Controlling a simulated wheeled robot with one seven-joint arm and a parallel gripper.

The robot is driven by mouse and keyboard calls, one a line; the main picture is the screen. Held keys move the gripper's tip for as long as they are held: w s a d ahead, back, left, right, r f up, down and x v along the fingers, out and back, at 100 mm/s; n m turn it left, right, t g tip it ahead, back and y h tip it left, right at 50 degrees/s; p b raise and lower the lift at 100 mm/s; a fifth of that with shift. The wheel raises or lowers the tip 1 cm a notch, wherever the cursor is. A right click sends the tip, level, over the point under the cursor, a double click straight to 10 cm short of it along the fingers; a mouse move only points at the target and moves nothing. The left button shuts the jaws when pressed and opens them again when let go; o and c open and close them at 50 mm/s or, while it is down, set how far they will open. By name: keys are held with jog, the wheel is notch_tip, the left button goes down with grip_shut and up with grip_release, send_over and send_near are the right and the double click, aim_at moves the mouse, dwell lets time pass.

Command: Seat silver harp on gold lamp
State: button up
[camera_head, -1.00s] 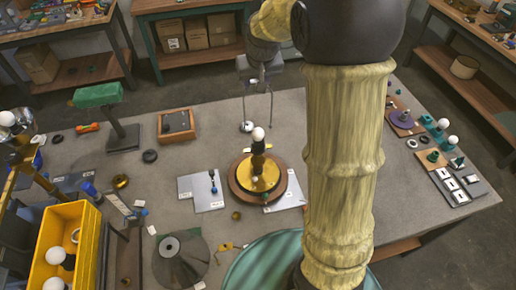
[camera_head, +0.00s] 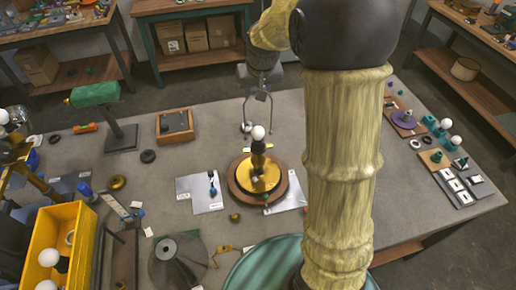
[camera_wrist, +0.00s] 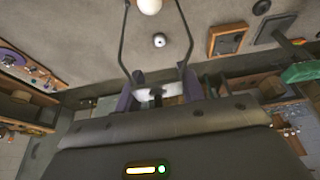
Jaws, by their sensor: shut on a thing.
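The gold lamp (camera_head: 257,179) stands upright on a round wooden disc in the middle of the grey table, with a black socket and a white bulb (camera_head: 258,132) on top. The silver harp (camera_head: 271,106) is a thin wire loop hanging below my gripper (camera_head: 259,86), its two legs pointing down and spread apart. The harp is behind and above the bulb in the head view, apart from the lamp base. In the wrist view, my gripper (camera_wrist: 155,95) is shut on the harp, whose wires (camera_wrist: 124,40) run towards a white bulb at the top edge. The finger contact is partly hidden.
Flat metal plates (camera_head: 200,193) lie beside the lamp. A wooden box (camera_head: 175,125) and a green-headed stand (camera_head: 122,137) are at the left, a yellow bin (camera_head: 50,225) at the front left. My arm hides the table's right middle.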

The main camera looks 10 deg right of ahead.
jog(key=shift+f+b, duration=1.3)
jog(key=shift+f, duration=0.45)
jog(key=shift+f+b, duration=0.85)
jog(key=shift+f, duration=0.35)
dwell(1.6)
jog(key=o, duration=1.3)
jog(key=shift+r, duration=0.1)
jog(key=b+v, duration=0.3)
jog(key=v, duration=1.4)
jog(key=shift+s, duration=0.15)
